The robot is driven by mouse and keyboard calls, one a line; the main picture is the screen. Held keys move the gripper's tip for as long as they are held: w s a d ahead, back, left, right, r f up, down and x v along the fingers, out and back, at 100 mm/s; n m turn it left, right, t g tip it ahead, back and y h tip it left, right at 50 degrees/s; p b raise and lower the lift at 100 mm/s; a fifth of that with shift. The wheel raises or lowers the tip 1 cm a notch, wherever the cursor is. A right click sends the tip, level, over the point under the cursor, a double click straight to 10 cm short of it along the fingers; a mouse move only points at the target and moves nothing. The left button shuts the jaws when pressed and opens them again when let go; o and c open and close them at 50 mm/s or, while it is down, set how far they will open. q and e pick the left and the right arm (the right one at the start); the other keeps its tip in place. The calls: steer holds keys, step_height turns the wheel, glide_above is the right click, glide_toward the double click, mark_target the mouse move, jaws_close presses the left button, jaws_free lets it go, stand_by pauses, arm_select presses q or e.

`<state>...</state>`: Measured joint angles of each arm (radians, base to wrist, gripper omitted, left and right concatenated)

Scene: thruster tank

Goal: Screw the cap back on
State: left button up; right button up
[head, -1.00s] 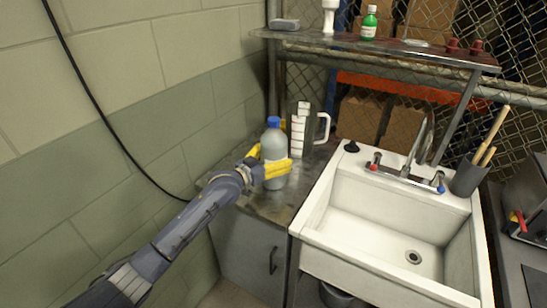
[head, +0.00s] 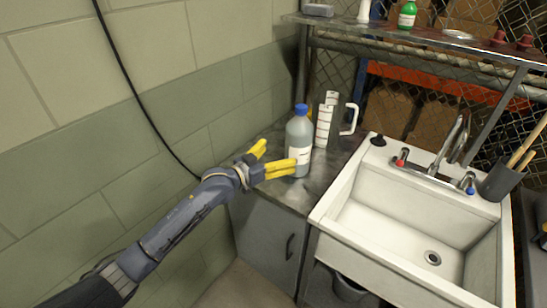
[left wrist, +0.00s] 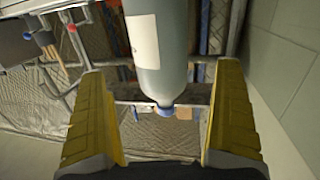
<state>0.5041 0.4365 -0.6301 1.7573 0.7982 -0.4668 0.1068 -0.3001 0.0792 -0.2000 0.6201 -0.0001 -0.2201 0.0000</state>
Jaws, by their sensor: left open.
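A grey-blue bottle (head: 297,165) with a white label stands upright on the metal counter. A blue cap (head: 301,108) sits on its neck; whether it is tight cannot be told. My left gripper (head: 279,154) is open, to the left of the bottle. One yellow finger overlaps the bottle's lower front in the head view, and the other points past its left side. In the left wrist view the bottle (left wrist: 165,60) appears upside down between the spread fingers (left wrist: 160,110), with clear gaps on both sides, its cap (left wrist: 165,110) lower in the picture. My right gripper is out of view.
A white sink (head: 385,215) is at the right. A shelf (head: 430,37) with a green bottle (head: 407,15) hangs above. A block wall (head: 150,150) is at the left.

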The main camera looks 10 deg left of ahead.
arm_select(q)
steer(key=shift+v, duration=0.95)
steer(key=s+a+f+n+g+y, duration=0.1)
steer(key=s+a+f+y, duration=0.25)
steer(key=s+f, duration=0.9)
steer(key=s+a+f+n+g+y, duration=0.25)
steer(key=s+a+f, duration=0.2)
steer(key=f, duration=1.75)
steer(key=s+a+f+n+g+y, duration=0.1)
steer(key=s+a+f+y, duration=0.45)
steer(key=f, duration=1.25)
steer(key=s+a+f+g, duration=0.1)
steer(key=s+f, duration=0.5)
steer(key=s, duration=0.8)
steer(key=s+a+f+g, duration=0.2)
steer(key=s+f, duration=0.4)
steer(key=s, duration=0.8)
steer(key=s+a+f+g, duration=0.1)
steer(key=s+f+g, duration=0.3)
steer(key=s, duration=1)
step_height(320, 180, down, 3)
steer(key=shift+s+a+f, duration=0.1)
steer(key=shift+s+a, duration=0.1)
steer(key=shift+s, duration=0.1)
steer(key=shift+h, duration=0.25)
